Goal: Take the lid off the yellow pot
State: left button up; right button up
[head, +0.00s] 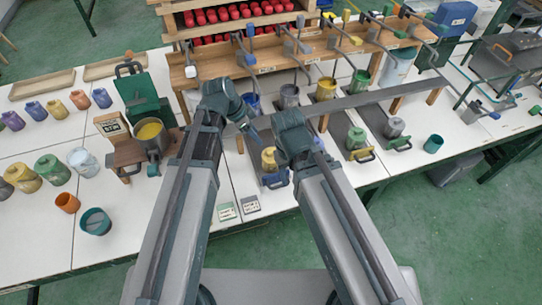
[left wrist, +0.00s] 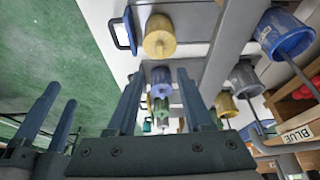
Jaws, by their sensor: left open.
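A yellow pot (head: 269,160) stands on a grey slide with a blue handle, just in front of the rack. In the left wrist view the yellow pot (left wrist: 158,22) shows a round, paler top with a small dark mark at its middle, which looks like its lid (left wrist: 158,44). My left gripper (head: 252,132) is open and empty, above and a little left of the pot. Its two fingers (left wrist: 160,95) are well apart in the left wrist view. My right gripper (left wrist: 50,115) shows there with its fingers apart and nothing between them; my right wrist hides it in the head view.
A wooden rack (head: 265,60) with hooked levers holds blue, grey, yellow and green cups behind the pot. A metal pot with yellow paint (head: 151,133) stands left. Several coloured jars, an orange cup (head: 67,202) and a teal cup (head: 96,221) stand farther left.

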pick_arm(q)
jog(key=b, duration=0.6)
send_over(271, 152)
jog(key=a, duration=0.3)
jog(key=f, duration=0.4)
jog(key=s+f, duration=0.1)
jog(key=f, duration=0.1)
jog(key=shift+f, duration=0.2)
jog(key=shift+w+d+f, duration=0.1)
jog(key=shift+d+f, duration=0.05)
jog(key=shift+d, duration=0.05)
jog(key=b+x, duration=0.4)
jog(key=x, duration=0.1)
jog(key=shift+d+b, duration=0.15)
jog(key=shift+b, duration=0.15)
grip_shut()
